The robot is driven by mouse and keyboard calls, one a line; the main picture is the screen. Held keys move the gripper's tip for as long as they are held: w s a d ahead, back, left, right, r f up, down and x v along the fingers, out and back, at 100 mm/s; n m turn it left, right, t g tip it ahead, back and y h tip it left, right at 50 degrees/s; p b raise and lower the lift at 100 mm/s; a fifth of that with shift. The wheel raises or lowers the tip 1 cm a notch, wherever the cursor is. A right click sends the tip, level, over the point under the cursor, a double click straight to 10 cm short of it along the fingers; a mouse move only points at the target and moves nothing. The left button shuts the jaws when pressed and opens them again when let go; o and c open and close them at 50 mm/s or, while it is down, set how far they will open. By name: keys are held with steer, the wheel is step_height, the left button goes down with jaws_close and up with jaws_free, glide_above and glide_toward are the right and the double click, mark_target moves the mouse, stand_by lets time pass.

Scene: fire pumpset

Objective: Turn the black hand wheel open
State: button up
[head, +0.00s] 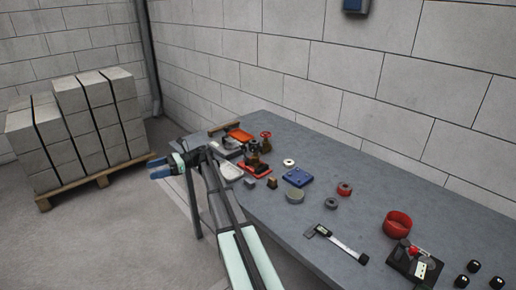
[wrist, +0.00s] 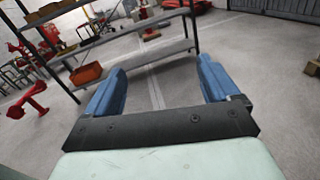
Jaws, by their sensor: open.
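A small pump set (head: 254,166) with a red base and dark and brass parts stands toward the far left of the grey table. A dark round part on its top (head: 254,146) may be the black hand wheel; it is too small to tell. A red hand wheel (head: 265,134) stands just behind it. My gripper (head: 154,167) is left of the table's edge, well away from the pump set. In the wrist view its blue fingers (wrist: 160,82) are wide apart with nothing between them. The wrist view shows no black hand wheel.
On the table (head: 375,175) are an orange tray (head: 239,135), a blue plate (head: 297,177), a red bowl (head: 398,224) and a caliper-like tool (head: 337,243). Stacked blocks (head: 80,125) stand on a pallet at left. The wrist view shows a metal shelf (wrist: 125,42) and open floor.

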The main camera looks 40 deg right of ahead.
steer(key=w+a+f+m+t+h, duration=0.2)
steer(key=w+f+m+t+h, duration=0.2)
steer(key=w+m+t+h, duration=0.4)
steer(key=s+d+m+h, duration=0.2)
steer(key=d+m+h, duration=0.3)
steer(key=d+h, duration=0.2)
steer(key=s+d+m+h, duration=0.3)
steer(key=d+m+h, duration=0.2)
steer(key=d+h, duration=0.2)
steer(key=s+d+m+h, duration=0.2)
steer(key=d+m+h, duration=0.3)
steer(key=d, duration=0.5)
steer(key=shift+s+d+r+t+h, duration=0.1)
steer(key=shift+s+d+t+h, duration=0.1)
steer(key=shift+h, duration=0.4)
steer(key=shift+s+d+r+t+h, duration=0.1)
steer(key=shift+d+h, duration=0.05)
steer(key=shift+h, duration=0.45)
steer(key=s+d+m+g+h, duration=0.4)
steer(key=s+d+m+g, duration=0.1)
steer(key=s, duration=0.1)
steer(key=m+g+h, duration=0.2)
steer(key=m+g, duration=0.2)
steer(key=g, duration=0.2)
glide_toward(255, 149)
steer(key=d, duration=0.4)
steer(key=w+d, duration=0.1)
steer(key=d, duration=0.7)
steer(key=shift+w+d+f, duration=0.25)
